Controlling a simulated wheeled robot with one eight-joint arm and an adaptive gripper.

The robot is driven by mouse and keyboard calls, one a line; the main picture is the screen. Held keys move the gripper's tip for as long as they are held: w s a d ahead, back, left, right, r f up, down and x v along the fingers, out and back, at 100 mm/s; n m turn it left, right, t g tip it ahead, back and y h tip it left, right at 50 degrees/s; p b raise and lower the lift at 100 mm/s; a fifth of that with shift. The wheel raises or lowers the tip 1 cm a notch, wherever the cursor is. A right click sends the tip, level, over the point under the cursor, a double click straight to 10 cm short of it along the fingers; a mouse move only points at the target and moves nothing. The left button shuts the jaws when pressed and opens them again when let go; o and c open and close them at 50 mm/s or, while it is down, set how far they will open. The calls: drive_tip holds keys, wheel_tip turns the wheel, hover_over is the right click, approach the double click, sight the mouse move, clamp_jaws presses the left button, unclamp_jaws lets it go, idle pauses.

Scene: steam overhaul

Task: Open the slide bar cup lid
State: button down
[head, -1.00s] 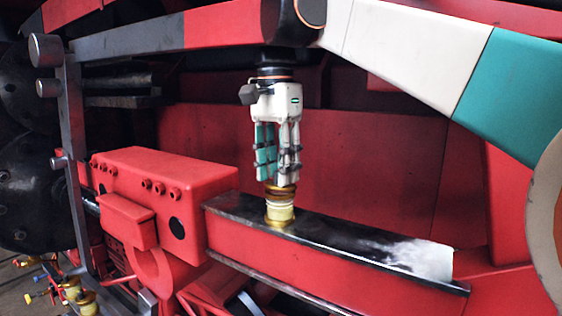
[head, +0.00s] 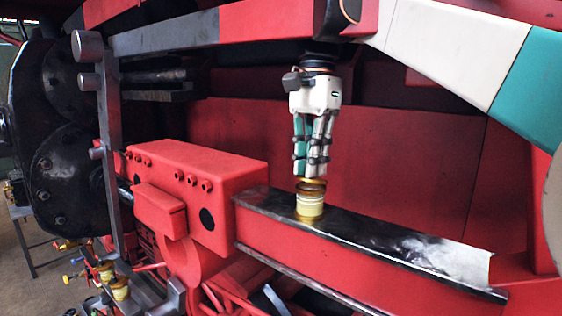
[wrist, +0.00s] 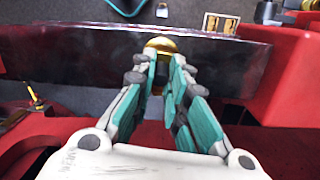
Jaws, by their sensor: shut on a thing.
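The slide bar cup (head: 310,207) stands upright on top of the slide bar, with a pale cream body and a brass foot. Its brass lid (head: 313,184) is at the top, just under my fingertips; I cannot tell whether it is apart from the cup. My gripper (head: 312,173) points straight down from above, its fingers drawn together on the lid. In the wrist view, the rounded brass lid (wrist: 160,45) shows between the tips of my gripper (wrist: 160,58). The fingers hide part of it, and the cup body is hidden there.
The dark-topped slide bar (head: 400,246) runs to the right and is clear there. A red crosshead block (head: 205,170) stands left of the cup. More brass cups (head: 120,290) are at lower left.

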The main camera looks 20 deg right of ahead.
drive_tip(key=shift+w+d+r+g+y, duration=0.3)
drive_tip(key=shift+d+g+y, duration=0.3)
drive_tip(key=shift+y, duration=0.3)
drive_tip(key=shift+w+d+r+g+y, duration=0.2)
drive_tip(key=shift+w+d+g+y, duration=0.2)
drive_tip(key=shift+g+y, duration=0.4)
drive_tip(key=c, duration=1.6)
unclamp_jaws()
drive_tip(key=shift+o, duration=0.2)
drive_tip(key=v, duration=0.7)
drive_tip(key=shift+d, duration=0.15)
drive_tip(key=shift+w+r, duration=0.15)
